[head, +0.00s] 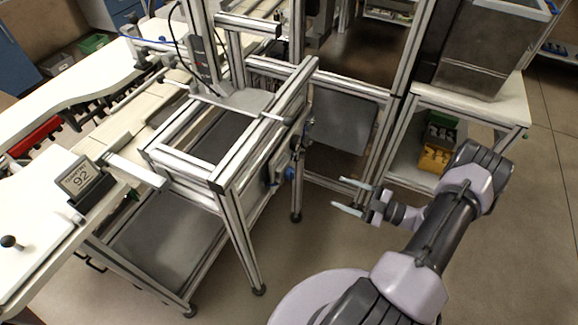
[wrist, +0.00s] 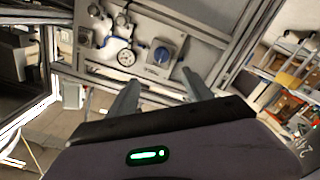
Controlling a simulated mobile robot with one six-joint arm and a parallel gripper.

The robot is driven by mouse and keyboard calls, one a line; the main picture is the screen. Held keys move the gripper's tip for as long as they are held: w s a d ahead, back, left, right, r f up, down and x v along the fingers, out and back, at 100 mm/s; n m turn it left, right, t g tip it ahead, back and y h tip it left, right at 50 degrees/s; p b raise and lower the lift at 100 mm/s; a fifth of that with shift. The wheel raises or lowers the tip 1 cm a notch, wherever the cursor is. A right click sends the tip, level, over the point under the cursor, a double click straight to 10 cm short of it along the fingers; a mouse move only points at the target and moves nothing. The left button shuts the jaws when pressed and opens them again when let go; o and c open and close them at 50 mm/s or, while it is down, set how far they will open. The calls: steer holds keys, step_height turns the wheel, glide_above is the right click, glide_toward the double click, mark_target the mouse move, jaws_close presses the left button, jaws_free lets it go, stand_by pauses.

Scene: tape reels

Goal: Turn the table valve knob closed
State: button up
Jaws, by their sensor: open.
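Whether the knob is open or closed is too small to tell.
A round white gauge (wrist: 126,57) and fittings sit left of the knob. The aluminium table frame (head: 232,215) stands beside my gripper. A shelf with a yellow bin (head: 434,158) is behind the arm. Bare floor lies between gripper and table.

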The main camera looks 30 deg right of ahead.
mark_target(290, 174)
steer(key=b+x, duration=0.3)
steer(key=x, duration=1.3)
steer(key=shift+s+a, duration=0.2)
steer(key=shift+a, duration=0.05)
jaws_close()
